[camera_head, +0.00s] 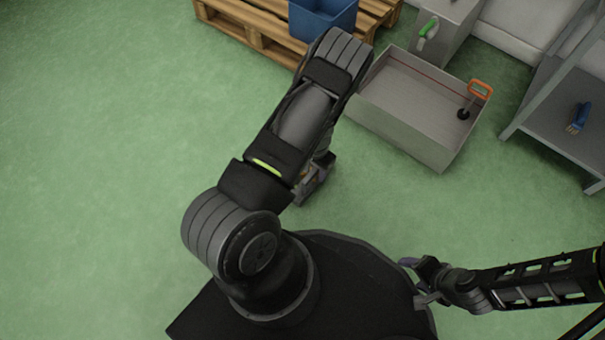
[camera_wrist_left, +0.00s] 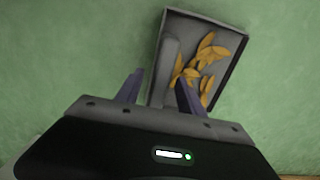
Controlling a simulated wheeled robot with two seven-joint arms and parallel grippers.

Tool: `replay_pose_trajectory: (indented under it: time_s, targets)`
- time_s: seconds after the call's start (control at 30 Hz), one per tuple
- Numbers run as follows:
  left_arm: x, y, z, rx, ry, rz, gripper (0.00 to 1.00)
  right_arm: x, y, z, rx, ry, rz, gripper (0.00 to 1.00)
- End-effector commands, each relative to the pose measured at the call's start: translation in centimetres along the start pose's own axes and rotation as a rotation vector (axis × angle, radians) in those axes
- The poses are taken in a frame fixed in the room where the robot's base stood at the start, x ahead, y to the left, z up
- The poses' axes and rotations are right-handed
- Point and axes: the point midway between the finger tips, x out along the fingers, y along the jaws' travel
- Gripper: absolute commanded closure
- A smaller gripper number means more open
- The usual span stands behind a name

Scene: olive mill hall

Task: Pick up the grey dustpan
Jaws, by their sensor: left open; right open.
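The grey dustpan (camera_wrist_left: 170,62) lies on the green floor in the left wrist view, with several yellow-orange leaf-like pieces (camera_wrist_left: 208,55) in its tray. Its handle runs down the picture towards my left gripper (camera_wrist_left: 159,93). The left gripper is open, one finger on each side of the handle in this view; I cannot tell whether they touch it. In the head view my left arm covers most of the dustpan (camera_head: 314,184) and hides the left fingertips. My right gripper (camera_head: 414,281) is open and empty, at the right edge of my black base.
A grey open bin (camera_head: 400,128) holds an orange-handled tool (camera_head: 480,90). A grey shelf (camera_head: 560,125) with a blue brush (camera_head: 578,118) stands right. The left floor is clear.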

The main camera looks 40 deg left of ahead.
Motion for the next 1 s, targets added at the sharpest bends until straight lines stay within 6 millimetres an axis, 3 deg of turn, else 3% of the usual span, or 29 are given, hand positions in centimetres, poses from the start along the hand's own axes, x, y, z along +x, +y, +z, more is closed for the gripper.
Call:
replay_pose_trajectory:
  time_s: [0.47,1.0]
  targets:
    - [-0.09,0.00,0.01,0.000,0.000,0.000,0.55,-0.08,-0.03,0.00,0.000,0.000,0.000,0.38]
    - [-0.09,0.00,0.01,0.000,0.000,0.000,0.98,-0.08,-0.02,0.01,0.000,0.000,0.000,0.38]
